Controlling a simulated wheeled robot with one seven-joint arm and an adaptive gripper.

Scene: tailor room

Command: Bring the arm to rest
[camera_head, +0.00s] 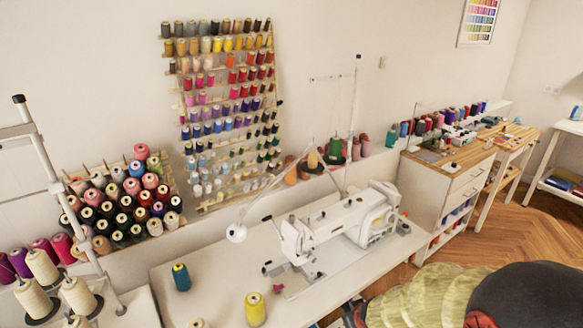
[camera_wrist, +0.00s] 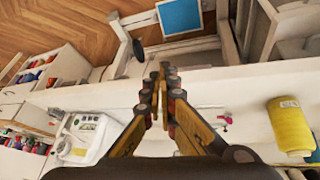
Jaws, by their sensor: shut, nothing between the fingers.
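My gripper (camera_wrist: 162,85) shows in the wrist view, with its two yellow and dark fingers brought together at the tips and nothing between them. It is over the white sewing table (camera_wrist: 235,95), and how high it is above the surface I cannot tell.
A yellow spool (camera_wrist: 290,125) stands on the table right of the fingers in the wrist view. A teal spool (camera_head: 181,277) stands at the table's left in the head view. Thread racks (camera_head: 225,100) line the wall. A wooden-topped cabinet (camera_head: 450,165) is beyond; open floor (camera_head: 535,215) lies right.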

